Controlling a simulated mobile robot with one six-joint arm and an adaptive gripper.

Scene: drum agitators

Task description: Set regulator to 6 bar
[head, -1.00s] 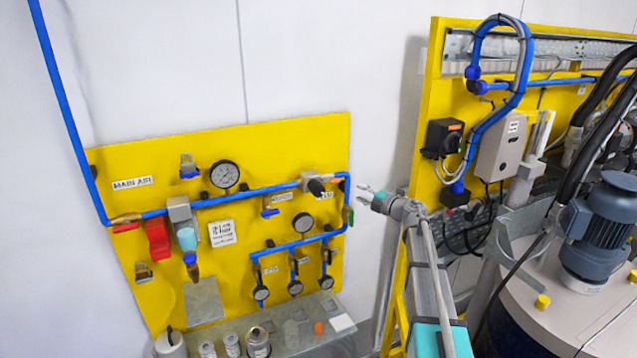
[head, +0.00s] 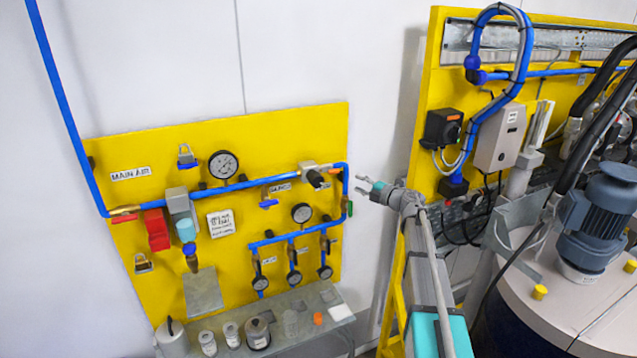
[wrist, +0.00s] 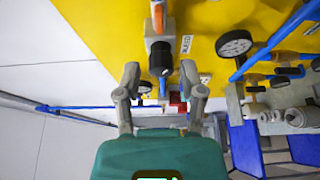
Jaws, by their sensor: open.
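The regulator on the yellow air panel has a grey body and a black knob (head: 315,179) near the panel's upper right. In the wrist view the black knob (wrist: 160,58) shows ahead, between the lines of the two fingers. My gripper (head: 363,188) is right of the panel in the head view, fingers pointing left toward the knob and apart from it. In the wrist view my gripper (wrist: 160,80) is open and empty. A round gauge (head: 302,213) sits below the regulator. Its needle is too small to read.
A larger gauge (head: 223,164) and a red valve block (head: 157,229) are on the panel's left. Blue pipe (head: 255,183) runs across the panel. A grey shelf (head: 275,345) with several cans is below. A blue-grey motor (head: 593,218) on a drum stands at right.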

